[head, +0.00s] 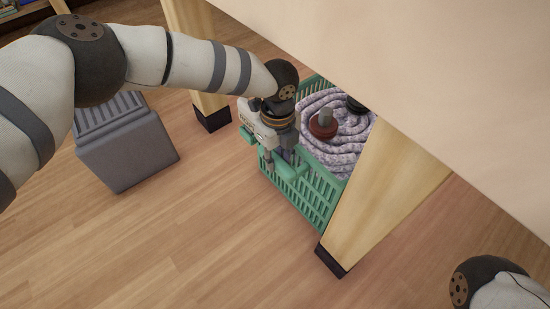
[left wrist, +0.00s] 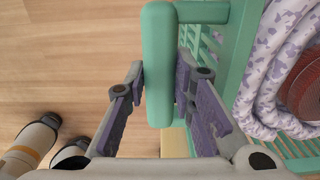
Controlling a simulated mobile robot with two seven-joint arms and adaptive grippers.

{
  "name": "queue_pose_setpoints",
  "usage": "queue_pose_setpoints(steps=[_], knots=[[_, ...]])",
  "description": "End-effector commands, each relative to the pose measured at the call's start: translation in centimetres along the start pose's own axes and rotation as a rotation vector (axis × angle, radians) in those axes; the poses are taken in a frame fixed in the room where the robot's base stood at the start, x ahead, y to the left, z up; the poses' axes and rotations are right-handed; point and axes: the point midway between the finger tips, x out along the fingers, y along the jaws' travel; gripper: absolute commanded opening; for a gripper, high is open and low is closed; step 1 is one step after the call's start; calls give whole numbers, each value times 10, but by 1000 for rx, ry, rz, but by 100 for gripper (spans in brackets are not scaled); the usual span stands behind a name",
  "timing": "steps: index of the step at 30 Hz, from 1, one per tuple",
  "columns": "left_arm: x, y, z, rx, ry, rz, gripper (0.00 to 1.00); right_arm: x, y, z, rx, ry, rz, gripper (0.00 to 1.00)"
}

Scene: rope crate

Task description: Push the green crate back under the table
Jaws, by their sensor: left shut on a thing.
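The green crate (head: 318,196) stands on the floor between two table legs, partly under the table (head: 400,60). Its slatted front sticks out past the tabletop edge, and its far part is hidden by the tabletop and the right leg. A coiled white and purple rope (head: 340,146) lies in it, with a dark red round thing (head: 322,128) on top. My left gripper (head: 284,160) is at the crate's front. In the left wrist view its fingers sit on both sides of the crate's green handle bar (left wrist: 158,60), shut on it. My right gripper is out of view.
The right table leg (head: 385,190) stands close beside the crate, and the left leg (head: 208,108) is behind my left gripper. A grey ribbed box (head: 128,150) stands on the floor at left. The wooden floor in front is clear.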

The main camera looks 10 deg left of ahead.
Motion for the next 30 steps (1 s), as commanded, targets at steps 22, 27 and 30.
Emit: queue_pose_setpoints(steps=[22, 27, 30], knots=[[0, 0, 0, 0, -1, 0, 43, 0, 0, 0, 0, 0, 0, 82], [-1, 4, 0, 1, 0, 0, 43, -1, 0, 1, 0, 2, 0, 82], [-2, 14, 1, 0, -1, 2, 43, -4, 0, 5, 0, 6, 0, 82]])
